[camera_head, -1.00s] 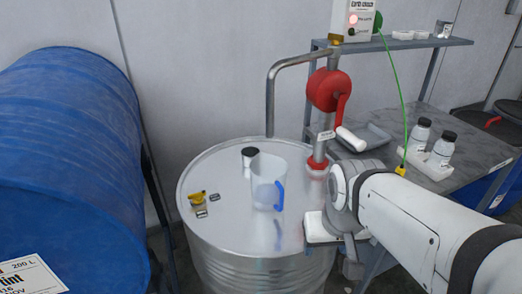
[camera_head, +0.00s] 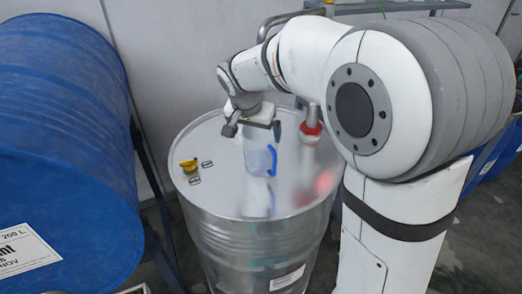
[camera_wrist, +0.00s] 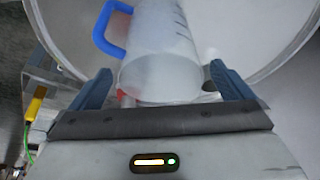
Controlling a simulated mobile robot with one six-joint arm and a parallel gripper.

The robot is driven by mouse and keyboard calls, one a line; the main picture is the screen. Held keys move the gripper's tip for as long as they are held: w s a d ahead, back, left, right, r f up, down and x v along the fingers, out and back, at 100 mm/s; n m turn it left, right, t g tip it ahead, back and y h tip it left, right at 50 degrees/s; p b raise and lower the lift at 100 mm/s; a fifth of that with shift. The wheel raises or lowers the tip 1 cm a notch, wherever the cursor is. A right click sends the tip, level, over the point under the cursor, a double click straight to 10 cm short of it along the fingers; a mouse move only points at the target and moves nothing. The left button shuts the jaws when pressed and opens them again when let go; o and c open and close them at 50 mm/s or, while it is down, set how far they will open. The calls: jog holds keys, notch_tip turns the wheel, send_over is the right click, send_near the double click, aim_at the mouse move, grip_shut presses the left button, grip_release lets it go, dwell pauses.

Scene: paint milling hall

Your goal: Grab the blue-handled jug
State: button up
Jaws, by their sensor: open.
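The translucent jug with a blue handle (camera_head: 257,155) stands upright on the silver drum's lid (camera_head: 225,200), its handle to the right. My gripper (camera_head: 253,128) is at the jug's top, its jaws open. The gripper hides the jug's rim in the head view. In the wrist view, the jug (camera_wrist: 165,62) shows between my two blue-grey fingers (camera_wrist: 160,72), with gaps on both sides. The blue handle (camera_wrist: 108,28) is at upper left there, beyond the left finger. I cannot tell how deep the jug reaches between the fingers.
A yellow bung fitting (camera_head: 188,165) and small metal pieces (camera_head: 206,163) lie on the lid's left. A pump's red base fitting (camera_head: 311,132) and pipe rise at the lid's back right. A big blue drum (camera_head: 65,150) lies at left. The lid's front is clear.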

aim_at(264, 153)
jog(key=x, duration=0.7)
jog(key=shift+f, duration=0.25)
jog(key=c, duration=0.7)
jog(key=shift+r, duration=0.1)
jog(key=shift+c, duration=1)
jog(key=shift+r, duration=0.1)
